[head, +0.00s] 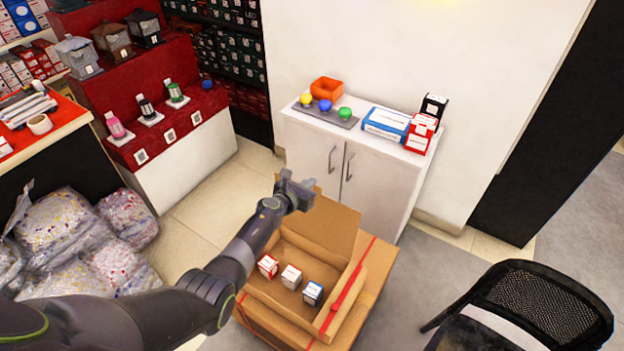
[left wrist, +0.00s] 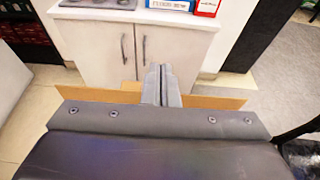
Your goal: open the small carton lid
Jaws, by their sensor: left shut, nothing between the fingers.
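Inside lie a red-and-white box (head: 268,265), a grey-white box (head: 291,277) and a blue-and-white box (head: 312,293). My left gripper (head: 298,186) is shut and empty, at the upper left edge of the raised flap; I cannot tell whether they touch. In the left wrist view the closed fingers (left wrist: 162,84) point at the white cabinet, and flap cardboard (left wrist: 215,102) shows beyond the gripper body. My right gripper is not in view.
The carton rests on a larger box with red bands (head: 366,262). Behind is a white cabinet (head: 384,196) bearing coloured knobs, an orange bin (head: 326,89) and boxes. A black chair (head: 535,305) stands right; filled bags (head: 62,225) lie left. Floor between is clear.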

